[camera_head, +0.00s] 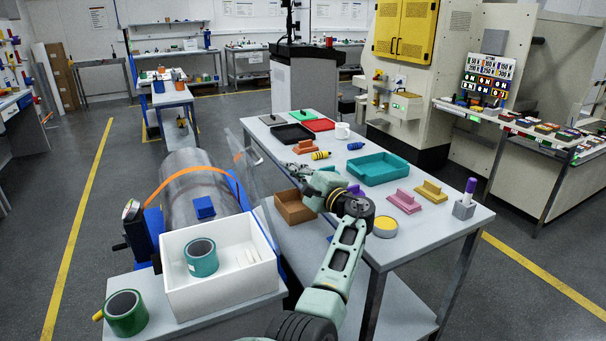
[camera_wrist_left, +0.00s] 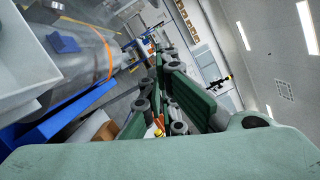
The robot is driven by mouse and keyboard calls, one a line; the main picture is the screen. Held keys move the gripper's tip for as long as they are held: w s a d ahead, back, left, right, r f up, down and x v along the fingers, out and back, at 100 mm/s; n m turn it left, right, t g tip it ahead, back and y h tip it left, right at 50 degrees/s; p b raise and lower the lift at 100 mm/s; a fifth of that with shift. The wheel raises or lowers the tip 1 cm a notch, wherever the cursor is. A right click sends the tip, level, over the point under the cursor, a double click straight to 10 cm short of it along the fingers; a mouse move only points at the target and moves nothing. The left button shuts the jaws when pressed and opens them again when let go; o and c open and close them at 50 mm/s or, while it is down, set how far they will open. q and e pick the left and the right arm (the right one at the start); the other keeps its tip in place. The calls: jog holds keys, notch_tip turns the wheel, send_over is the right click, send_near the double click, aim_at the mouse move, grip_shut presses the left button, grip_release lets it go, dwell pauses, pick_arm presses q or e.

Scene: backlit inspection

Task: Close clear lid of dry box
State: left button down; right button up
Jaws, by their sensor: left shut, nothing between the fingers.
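The white dry box (camera_head: 225,297) stands on a grey bench at lower left, open at the top, with a teal roll (camera_head: 202,258) inside. A clear sheet that looks like its lid (camera_head: 258,180) stands raised and tilted along the box's right side. Its outline is faint. My left gripper (camera_head: 292,169) is shut and empty, right of the clear sheet and over the left part of the grey table. I cannot tell whether it touches the sheet. The white box also shows at the left edge of the left wrist view (camera_wrist_left: 18,75). My right gripper is out of view.
A green roll (camera_head: 126,313) sits at front left. The table (camera_head: 440,222) holds a brown bin (camera_head: 294,208), a teal tray (camera_head: 379,169) and several small parts.

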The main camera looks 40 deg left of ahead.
pick_arm(q)
jog(key=a+p, duration=0.1)
jog(key=s+a+r+p, duration=0.1)
jog(key=a, duration=0.1)
jog(key=s+a+p, duration=0.1)
jog(key=shift+s+a+r, duration=0.2)
jog(key=shift+a+r, duration=0.1)
jog(key=shift+r, duration=0.05)
dwell(0.3)
